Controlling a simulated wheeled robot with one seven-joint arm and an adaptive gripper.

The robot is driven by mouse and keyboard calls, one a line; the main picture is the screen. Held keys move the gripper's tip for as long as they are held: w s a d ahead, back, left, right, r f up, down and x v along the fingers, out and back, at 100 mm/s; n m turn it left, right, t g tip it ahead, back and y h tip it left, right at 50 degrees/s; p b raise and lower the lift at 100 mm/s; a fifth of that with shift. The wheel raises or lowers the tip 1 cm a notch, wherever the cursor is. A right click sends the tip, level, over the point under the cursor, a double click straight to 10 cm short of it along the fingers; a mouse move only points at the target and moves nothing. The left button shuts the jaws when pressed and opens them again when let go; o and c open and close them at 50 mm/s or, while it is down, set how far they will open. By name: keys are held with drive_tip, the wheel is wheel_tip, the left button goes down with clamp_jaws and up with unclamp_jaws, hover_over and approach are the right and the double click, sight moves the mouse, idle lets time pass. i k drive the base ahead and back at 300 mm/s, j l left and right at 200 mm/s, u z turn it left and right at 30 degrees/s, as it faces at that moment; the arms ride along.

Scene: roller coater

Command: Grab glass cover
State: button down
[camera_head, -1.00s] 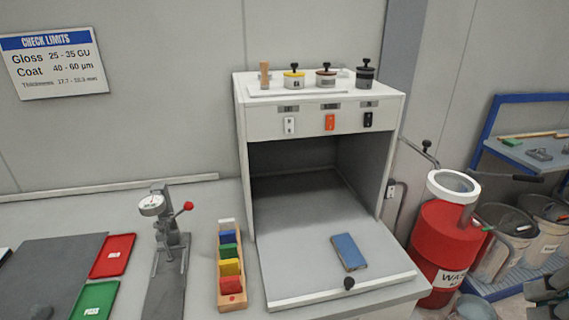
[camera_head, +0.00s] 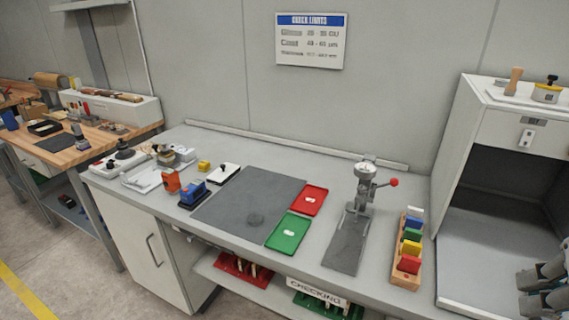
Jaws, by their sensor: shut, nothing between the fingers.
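I cannot make out a clear glass cover for certain. My gripper (camera_head: 530,291) shows only in part at the lower right edge, in front of the white cabinet. It is shut and empty, and well to the right of the mat.
A red tray (camera_head: 311,197) and a green tray (camera_head: 287,234) lie beside the mat. A dial gauge stand (camera_head: 361,205) and a wooden rack of coloured blocks (camera_head: 409,262) stand further right. The white cabinet (camera_head: 468,130) is at the right. Several small tools crowd the bench's left end.

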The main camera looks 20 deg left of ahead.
sight(254, 219)
drive_tip(key=u, duration=1.05)
drive_tip(key=i+j+z, duration=0.3)
drive_tip(key=i+j, duration=0.15)
drive_tip(key=j, duration=0.15)
drive_tip(key=i+j+z, duration=0.15)
drive_tip(key=j, duration=0.15)
drive_tip(key=i+j+z, duration=0.15)
drive_tip(key=j, duration=0.2)
drive_tip(key=i+j+z, duration=0.15)
drive_tip(key=j, duration=0.2)
drive_tip(key=i, duration=0.05)
